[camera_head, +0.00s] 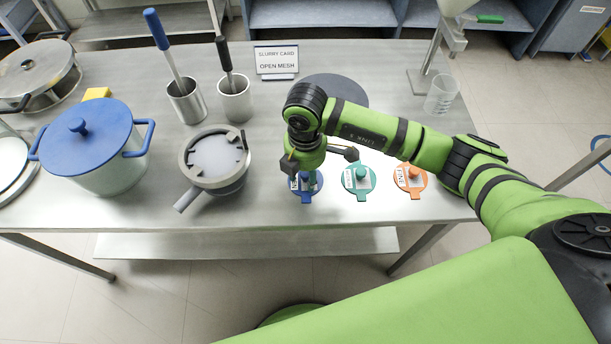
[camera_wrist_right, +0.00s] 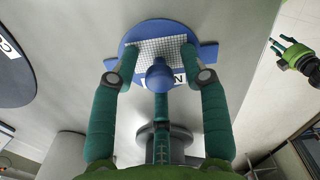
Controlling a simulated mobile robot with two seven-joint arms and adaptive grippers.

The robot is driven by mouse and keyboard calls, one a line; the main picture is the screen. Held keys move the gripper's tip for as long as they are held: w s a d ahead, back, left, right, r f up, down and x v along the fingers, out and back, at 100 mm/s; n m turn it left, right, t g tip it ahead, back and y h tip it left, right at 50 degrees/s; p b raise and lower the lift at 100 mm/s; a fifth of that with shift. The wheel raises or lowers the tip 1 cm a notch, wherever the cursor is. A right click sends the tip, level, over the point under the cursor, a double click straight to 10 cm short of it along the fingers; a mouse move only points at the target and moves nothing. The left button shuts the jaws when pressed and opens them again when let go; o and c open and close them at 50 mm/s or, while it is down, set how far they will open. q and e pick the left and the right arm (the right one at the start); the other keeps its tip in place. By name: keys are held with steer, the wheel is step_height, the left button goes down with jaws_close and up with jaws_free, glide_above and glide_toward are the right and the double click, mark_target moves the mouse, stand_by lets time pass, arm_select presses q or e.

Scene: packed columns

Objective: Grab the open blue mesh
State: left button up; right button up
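The blue mesh (camera_head: 306,193) is a round blue disc with two side tabs, a knob and a partly hidden white label. It lies near the table's front edge under my right gripper (camera_head: 303,166). In the right wrist view its rim (camera_wrist_right: 153,28) surrounds a white grid, and the blue knob (camera_wrist_right: 158,74) stands up from it. My right gripper's fingers (camera_wrist_right: 158,55) are open, one on each side of the knob, with gaps showing. A green gripper, apparently my left one (camera_wrist_right: 288,52), hangs off the table's near side in the wrist view; its finger state is unclear.
A green mesh (camera_head: 358,181) and an orange one (camera_head: 410,180) lie to the right. A grey strainer pot (camera_head: 218,186) stands close on the left. Behind are a dark disc (camera_head: 352,88), two tool cups and a card (camera_head: 276,60) reading "OPEN MESH". A blue-lidded pot (camera_head: 110,165) is far left.

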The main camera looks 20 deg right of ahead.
jaws_close()
steer(key=shift+r, duration=0.15)
